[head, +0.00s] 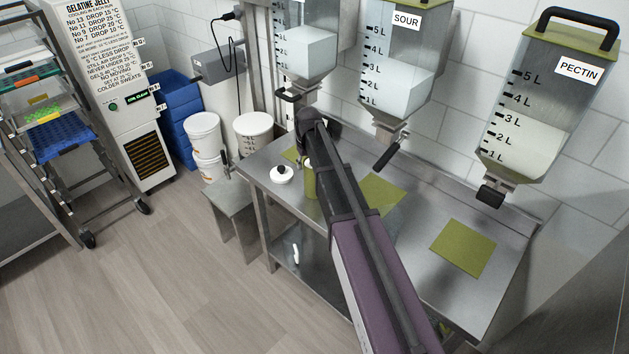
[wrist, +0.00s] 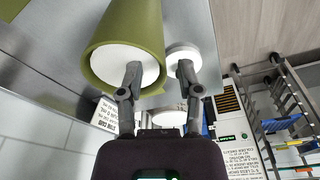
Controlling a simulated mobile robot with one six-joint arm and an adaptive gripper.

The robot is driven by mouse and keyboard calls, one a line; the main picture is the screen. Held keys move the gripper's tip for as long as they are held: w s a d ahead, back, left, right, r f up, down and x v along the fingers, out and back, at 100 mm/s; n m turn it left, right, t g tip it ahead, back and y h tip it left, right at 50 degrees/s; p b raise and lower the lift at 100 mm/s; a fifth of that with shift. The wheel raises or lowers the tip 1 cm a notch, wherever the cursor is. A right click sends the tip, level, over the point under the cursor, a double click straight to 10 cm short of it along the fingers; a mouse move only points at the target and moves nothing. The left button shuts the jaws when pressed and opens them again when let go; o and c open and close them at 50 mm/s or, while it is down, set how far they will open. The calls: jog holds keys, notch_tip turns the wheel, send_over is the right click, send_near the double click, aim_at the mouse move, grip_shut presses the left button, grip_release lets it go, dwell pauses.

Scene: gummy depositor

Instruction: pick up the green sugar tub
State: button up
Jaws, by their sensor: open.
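The green sugar tub (head: 310,181) stands on the steel table, partly hidden by my arm in the head view. In the wrist view the tub (wrist: 128,30) is large at the upper left, its white round top facing the camera. My gripper (wrist: 160,67) is open and empty. Its left finger overlaps the white top and its right finger is beyond the tub's right side, over a white round lid (wrist: 183,50). I cannot tell whether the left finger touches the tub. In the head view this lid (head: 281,176) with a dark knob lies left of the tub.
Hoppers marked SOUR (head: 395,80) and PECTIN (head: 545,110) hang above the table's back, with a third hopper (head: 305,50) at left. Green mats (head: 463,248) lie on the table. White buckets (head: 203,130) and a tray rack (head: 50,120) stand further left.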

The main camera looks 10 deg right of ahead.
jog(key=shift+w+a+f+b, duration=0.1)
jog(key=shift+w+f+b, duration=0.05)
jog(key=shift+f+b, duration=0.7)
jog(key=shift+w+a+f+b, duration=0.1)
jog(key=shift+w+f+b, duration=0.05)
jog(key=shift+f+b, duration=0.6)
jog(key=shift+w+a+f+b, duration=0.1)
jog(key=shift+w+f+b, duration=0.05)
jog(key=shift+f+b, duration=0.7)
jog(key=shift+c, duration=0.2)
grip_shut()
